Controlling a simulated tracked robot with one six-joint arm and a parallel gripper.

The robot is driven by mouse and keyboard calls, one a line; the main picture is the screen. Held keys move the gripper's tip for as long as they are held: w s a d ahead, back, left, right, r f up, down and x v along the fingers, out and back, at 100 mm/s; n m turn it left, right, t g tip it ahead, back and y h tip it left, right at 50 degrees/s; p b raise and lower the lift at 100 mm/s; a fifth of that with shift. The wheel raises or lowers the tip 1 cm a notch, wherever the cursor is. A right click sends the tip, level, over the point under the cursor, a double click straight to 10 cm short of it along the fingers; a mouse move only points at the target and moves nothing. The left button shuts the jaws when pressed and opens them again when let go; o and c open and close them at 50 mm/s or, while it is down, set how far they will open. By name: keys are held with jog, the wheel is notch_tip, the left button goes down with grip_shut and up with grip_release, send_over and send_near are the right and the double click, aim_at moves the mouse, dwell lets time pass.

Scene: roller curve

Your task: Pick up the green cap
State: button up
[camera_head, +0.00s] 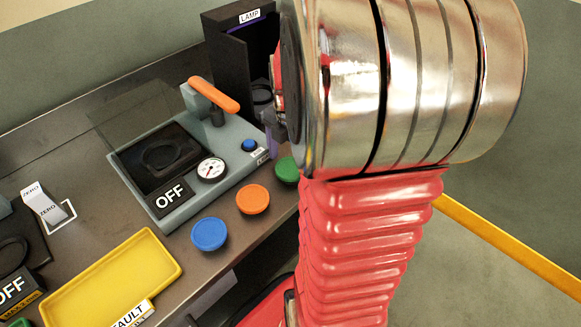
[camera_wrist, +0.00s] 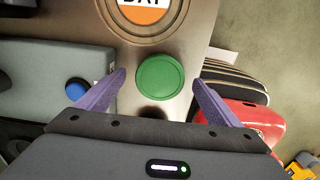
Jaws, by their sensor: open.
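The green cap (camera_head: 287,170) sits on the dark table near its front edge, in the head view partly hidden by my arm. In the wrist view the green cap (camera_wrist: 160,84) shows whole, a round disc between the tips of my gripper (camera_wrist: 160,77). The two purple fingers stand apart on either side of it, with a gap to each side. My gripper is open and empty. Its height above the cap is hard to tell. In the head view my gripper is mostly hidden behind the wrist.
An orange cap (camera_head: 252,199) and a blue cap (camera_head: 209,234) lie along the table edge. A grey device (camera_head: 190,195) marked OFF stands behind them, with a blue button (camera_wrist: 77,91). A lamp box (camera_head: 228,60) is at the back. A yellow tray (camera_head: 165,267) is front left.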

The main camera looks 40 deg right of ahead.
aim_at(290, 167)
jog(key=shift+c, duration=0.5)
jog(key=c, duration=1)
notch_tip(290, 167, up, 10)
dwell(0.5)
dwell(0.5)
